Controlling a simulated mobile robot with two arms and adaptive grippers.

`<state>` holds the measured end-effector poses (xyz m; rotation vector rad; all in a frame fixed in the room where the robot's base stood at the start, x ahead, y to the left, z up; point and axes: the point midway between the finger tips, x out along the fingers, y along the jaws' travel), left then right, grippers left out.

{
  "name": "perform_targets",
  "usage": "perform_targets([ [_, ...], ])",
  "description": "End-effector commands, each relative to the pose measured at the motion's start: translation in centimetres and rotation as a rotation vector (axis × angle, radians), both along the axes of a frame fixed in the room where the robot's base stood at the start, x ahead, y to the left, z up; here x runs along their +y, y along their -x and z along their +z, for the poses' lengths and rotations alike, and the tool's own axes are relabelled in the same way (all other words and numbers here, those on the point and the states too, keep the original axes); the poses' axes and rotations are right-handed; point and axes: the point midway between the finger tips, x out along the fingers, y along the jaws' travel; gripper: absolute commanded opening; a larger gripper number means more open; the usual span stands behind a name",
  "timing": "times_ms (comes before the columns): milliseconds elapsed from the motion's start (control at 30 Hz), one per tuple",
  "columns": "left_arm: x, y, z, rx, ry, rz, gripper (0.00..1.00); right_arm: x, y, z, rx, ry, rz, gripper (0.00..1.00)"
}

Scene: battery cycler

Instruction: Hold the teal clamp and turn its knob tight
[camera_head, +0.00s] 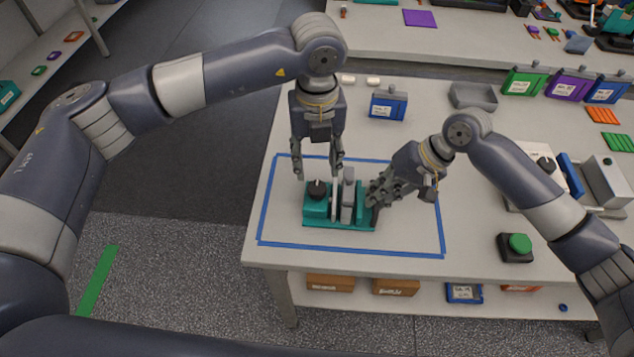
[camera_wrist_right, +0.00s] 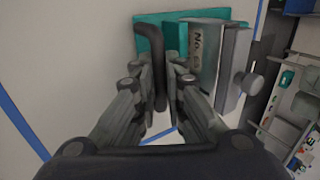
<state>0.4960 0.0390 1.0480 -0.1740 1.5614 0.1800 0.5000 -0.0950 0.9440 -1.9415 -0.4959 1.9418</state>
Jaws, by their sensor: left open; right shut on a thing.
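The teal clamp (camera_head: 340,224) sits on the table inside the blue tape outline. Its black knob (camera_head: 317,188) is at its left end, and grey and pale upright plates (camera_head: 347,195) stand in its middle. My left gripper (camera_head: 318,172) is open and empty, pointing down just above the knob, fingers spread to either side. My right gripper (camera_head: 374,194) is shut on the clamp's right end. In the right wrist view, its fingers (camera_wrist_right: 160,84) close around a dark bent handle (camera_wrist_right: 151,45) on the teal base (camera_wrist_right: 181,15); the fingers partly hide the grip.
A blue labelled box (camera_head: 388,105) and a grey tray (camera_head: 473,95) stand behind the outline. A green button on a black base (camera_head: 516,247) is at front right. A grey machine (camera_head: 603,178) is at the right. The taped area's front is clear.

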Motion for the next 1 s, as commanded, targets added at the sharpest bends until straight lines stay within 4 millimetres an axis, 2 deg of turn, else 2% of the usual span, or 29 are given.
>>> perform_targets([
  [33, 0.0, 0.1, -1.2, 0.005, 0.0, 0.001, 0.43, 0.0, -0.1, 0.0, -0.002, 0.0, -0.001, 0.0],
  [200, 0.0, 0.1, -4.5, 0.004, 0.002, 0.001, 0.43, 0.0, -0.1, 0.1, -0.002, -0.001, -0.001, 0.0],
  [400, 0.0, 0.0, -7.2, 0.003, 0.003, 0.001, 0.43, 0.0, -0.1, 0.1, -0.002, -0.001, -0.001, 0.0],
  [533, 0.0, 0.0, -7.9, 0.001, 0.003, 0.0, 0.43, 0.0, -0.1, 0.1, -0.002, -0.001, -0.001, 0.0],
  [800, -0.1, 0.0, -8.0, 0.001, 0.004, 0.0, 0.43, 0.0, -0.1, 0.0, -0.002, -0.001, -0.001, 0.0],
  [833, -0.1, 0.0, -8.0, 0.001, 0.004, 0.0, 0.41, 0.0, -0.1, 0.0, -0.002, -0.001, -0.001, 0.0],
  [967, -0.1, 0.0, -8.0, 0.001, 0.004, 0.0, 0.12, 0.0, -0.1, 0.0, -0.002, -0.001, -0.001, 0.0],
  [1000, 0.0, 0.0, -8.0, 0.001, 0.003, 0.0, 0.11, 0.0, -0.1, 0.0, -0.002, -0.001, -0.001, 0.0],
])
